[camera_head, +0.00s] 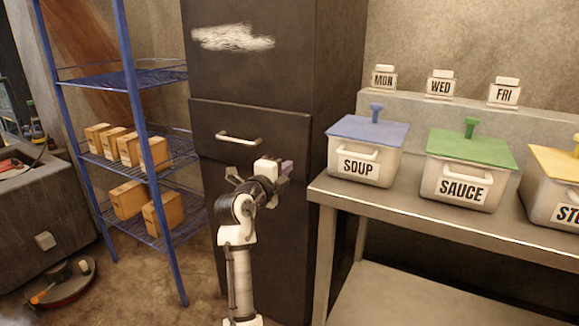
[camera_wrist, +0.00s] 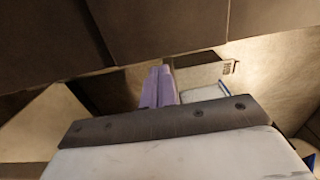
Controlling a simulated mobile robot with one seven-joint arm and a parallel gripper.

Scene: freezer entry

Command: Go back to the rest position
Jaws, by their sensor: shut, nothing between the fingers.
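My gripper (camera_head: 287,168) is raised in front of the dark freezer cabinet (camera_head: 254,85), near the right end of its closed drawer (camera_head: 275,128). In the wrist view its purple fingers (camera_wrist: 158,86) lie together, shut with nothing between them. The drawer's pale handle (camera_head: 238,139) is to the left of and above the gripper in the head view. The gripper looks clear of the handle, but its distance from the drawer front is hard to tell.
A steel counter (camera_head: 440,218) at right bears the SOUP tub (camera_head: 364,160), the SAUCE tub (camera_head: 462,183) and a yellow-lidded tub (camera_head: 553,195). Labelled jars stand on the ledge behind. A blue wire rack (camera_head: 134,80) with cardboard boxes is at left. A round object (camera_head: 62,290) lies on the floor.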

